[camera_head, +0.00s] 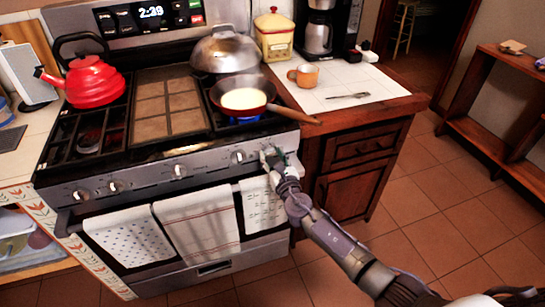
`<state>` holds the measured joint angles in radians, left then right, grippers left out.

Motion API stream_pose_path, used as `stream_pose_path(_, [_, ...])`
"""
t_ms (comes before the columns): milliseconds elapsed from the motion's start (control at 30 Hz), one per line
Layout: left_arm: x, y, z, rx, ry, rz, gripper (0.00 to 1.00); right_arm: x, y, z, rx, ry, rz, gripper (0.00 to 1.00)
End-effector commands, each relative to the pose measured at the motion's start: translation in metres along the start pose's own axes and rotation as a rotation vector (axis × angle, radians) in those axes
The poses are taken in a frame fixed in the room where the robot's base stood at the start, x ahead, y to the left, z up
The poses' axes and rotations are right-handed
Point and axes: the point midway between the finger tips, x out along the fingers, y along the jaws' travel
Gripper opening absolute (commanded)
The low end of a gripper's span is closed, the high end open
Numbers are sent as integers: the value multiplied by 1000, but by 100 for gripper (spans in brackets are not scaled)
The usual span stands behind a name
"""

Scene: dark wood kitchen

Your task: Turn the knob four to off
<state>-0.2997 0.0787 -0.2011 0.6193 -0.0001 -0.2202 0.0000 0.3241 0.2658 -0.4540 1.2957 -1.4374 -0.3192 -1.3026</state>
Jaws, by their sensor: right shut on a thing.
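The stove front (150,178) carries a row of knobs. One knob (238,157) shows just left of my right gripper, another (180,171) sits mid-panel, and two more (113,187) are at the left. My right gripper (267,154) is at the right end of the panel, shut on a knob there that its fingers mostly hide. I cannot read any knob's number or setting. A blue flame (246,120) burns under the pan at the front right burner. My left gripper is out of view.
A frying pan (226,94) holds something pale, its wooden handle reaching right above my gripper. A red kettle (94,83) and a domed metal lid (225,52) stand on the stove. Towels (198,226) hang below the knobs. The tiled floor (440,215) at right is clear.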

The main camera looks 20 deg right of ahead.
Motion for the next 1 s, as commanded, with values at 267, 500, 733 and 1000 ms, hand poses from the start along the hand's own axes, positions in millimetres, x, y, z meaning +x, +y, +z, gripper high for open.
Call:
stream_pose_path(267, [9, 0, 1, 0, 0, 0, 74, 0, 1, -2, 132, -1, 2, 14])
stream_pose_path(500, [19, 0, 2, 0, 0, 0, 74, 0, 2, -2, 341, 0, 1, 14])
stream_pose_path(733, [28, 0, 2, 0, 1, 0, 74, 0, 2, -2, 561, 0, 0, 14])
stream_pose_path(1000, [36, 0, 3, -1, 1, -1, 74, 0, 3, -1, 818, 0, 1, 14])
